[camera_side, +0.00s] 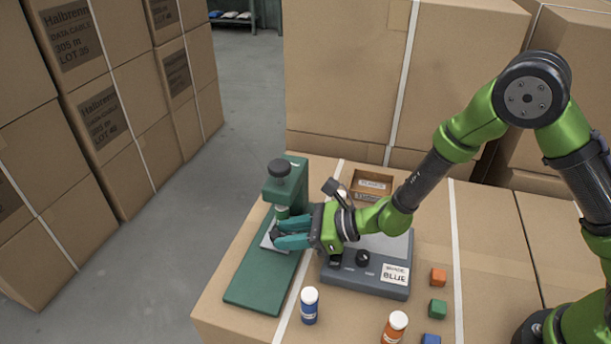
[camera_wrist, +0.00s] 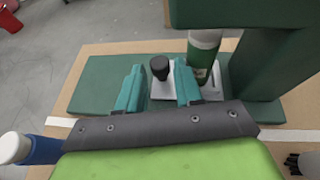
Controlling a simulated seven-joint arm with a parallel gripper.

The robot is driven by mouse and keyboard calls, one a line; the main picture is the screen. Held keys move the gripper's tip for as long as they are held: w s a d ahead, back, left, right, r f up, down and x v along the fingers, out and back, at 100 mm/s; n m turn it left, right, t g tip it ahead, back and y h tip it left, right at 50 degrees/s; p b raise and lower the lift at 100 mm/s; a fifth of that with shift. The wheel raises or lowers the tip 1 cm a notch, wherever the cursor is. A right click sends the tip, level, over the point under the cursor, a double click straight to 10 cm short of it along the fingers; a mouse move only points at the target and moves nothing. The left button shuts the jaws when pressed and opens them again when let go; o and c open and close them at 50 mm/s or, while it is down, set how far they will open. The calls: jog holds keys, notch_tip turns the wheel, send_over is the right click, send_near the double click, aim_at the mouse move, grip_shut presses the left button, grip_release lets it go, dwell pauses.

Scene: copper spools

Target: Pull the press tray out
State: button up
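The green press (camera_side: 258,278) stands on the left of the carton top, with its column and head at the back. Its light grey press tray (camera_side: 267,243) lies on the press base under the head and also shows in the wrist view (camera_wrist: 213,92). A black knob (camera_wrist: 160,67) stands up at the tray's left end in the wrist view.
A grey device (camera_side: 365,278) with a "BLUE" card stands right of the press. A small open box (camera_side: 371,184) is behind.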

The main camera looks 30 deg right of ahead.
jog(key=shift+w+a+f, duration=0.15)
jog(key=shift+w+a, duration=0.05)
jog(key=shift+a, duration=0.05)
jog(key=shift+c, duration=0.4)
grip_shut()
jog(key=s+a, duration=0.3)
jog(key=shift+o, duration=0.4)
grip_release()
